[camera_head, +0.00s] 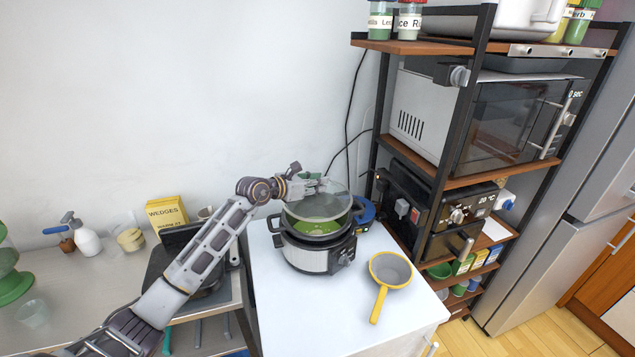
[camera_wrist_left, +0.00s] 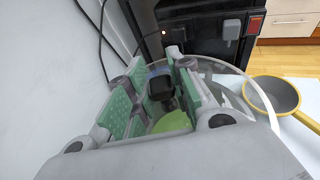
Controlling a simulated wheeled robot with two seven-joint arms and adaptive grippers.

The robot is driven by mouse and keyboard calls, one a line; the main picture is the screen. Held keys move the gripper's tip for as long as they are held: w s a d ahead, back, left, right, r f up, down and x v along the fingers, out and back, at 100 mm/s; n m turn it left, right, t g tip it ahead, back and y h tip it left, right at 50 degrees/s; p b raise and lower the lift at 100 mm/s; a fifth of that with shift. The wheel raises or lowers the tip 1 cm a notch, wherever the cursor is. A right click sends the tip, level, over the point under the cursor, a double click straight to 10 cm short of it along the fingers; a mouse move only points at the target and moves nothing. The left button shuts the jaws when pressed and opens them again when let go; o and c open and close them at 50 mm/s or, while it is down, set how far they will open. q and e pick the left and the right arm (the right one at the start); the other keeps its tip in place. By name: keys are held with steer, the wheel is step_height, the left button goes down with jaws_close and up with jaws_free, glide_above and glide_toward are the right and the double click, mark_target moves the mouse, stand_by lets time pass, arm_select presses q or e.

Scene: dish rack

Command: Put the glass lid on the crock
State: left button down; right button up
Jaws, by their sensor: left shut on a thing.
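The slow cooker crock (camera_head: 312,256) stands on the white counter, with green contents visible inside it. The clear glass lid (camera_head: 338,203) is over the crock, above its opening, and looks somewhat tilted. I cannot tell whether its lower edge touches the crock rim. My left gripper (camera_head: 312,184) is at the top of the lid and shut on its knob. In the left wrist view, the green-padded fingers (camera_wrist_left: 155,95) are on either side of the dark knob (camera_wrist_left: 161,87). The lid's rim (camera_wrist_left: 262,92) curves around to the right. My right gripper is in neither view.
A yellow-handled pan (camera_head: 390,270) sits right of the crock; it also shows in the left wrist view (camera_wrist_left: 270,96). A blue round object (camera_head: 364,212) is behind the crock. The shelf rack with the microwave (camera_head: 425,110) stands at the right. The white wall is close behind.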

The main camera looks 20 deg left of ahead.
mark_target(317, 195)
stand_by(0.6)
arm_select(q)
steer(key=shift+f+b, duration=0.75)
steer(key=shift+f, duration=0.35)
steer(key=shift+f+b, duration=0.7)
steer(key=shift+f, duration=0.4)
steer(key=shift+f, duration=0.2)
steer(key=shift+f+b, duration=0.45)
steer(key=shift+f, duration=0.1)
steer(key=c, duration=1.3)
jaws_free()
steer(key=shift+o, duration=0.6)
steer(key=shift+f, duration=0.1)
